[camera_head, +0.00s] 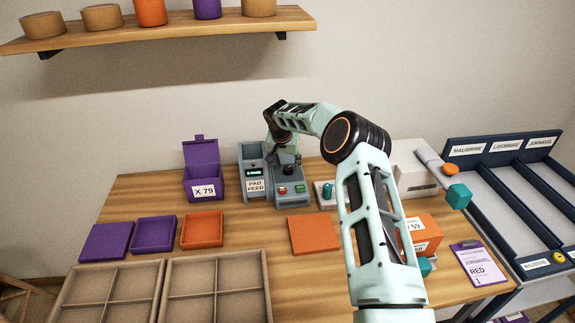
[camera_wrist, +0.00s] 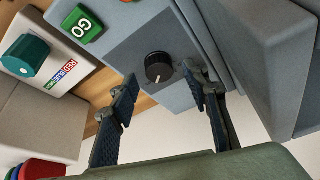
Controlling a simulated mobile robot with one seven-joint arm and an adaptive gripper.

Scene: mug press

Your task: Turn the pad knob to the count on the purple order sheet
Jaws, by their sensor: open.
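The pad feed machine (camera_head: 255,175) is a grey unit at the back of the table, labelled PAD FEED, with a small display too small to read. Its black pad knob (camera_wrist: 158,67), with a white pointer line, shows in the wrist view. My gripper (camera_wrist: 160,84) is open, its fingertips on either side of the knob; I cannot tell whether they touch it.
A green GO button (camera_wrist: 82,24) sits near the knob. A teal knob (camera_wrist: 26,55) is on a white unit beside the machine. An open purple box (camera_head: 205,185) marked X 79 stands to the left. An orange mat (camera_head: 315,235) lies in front.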

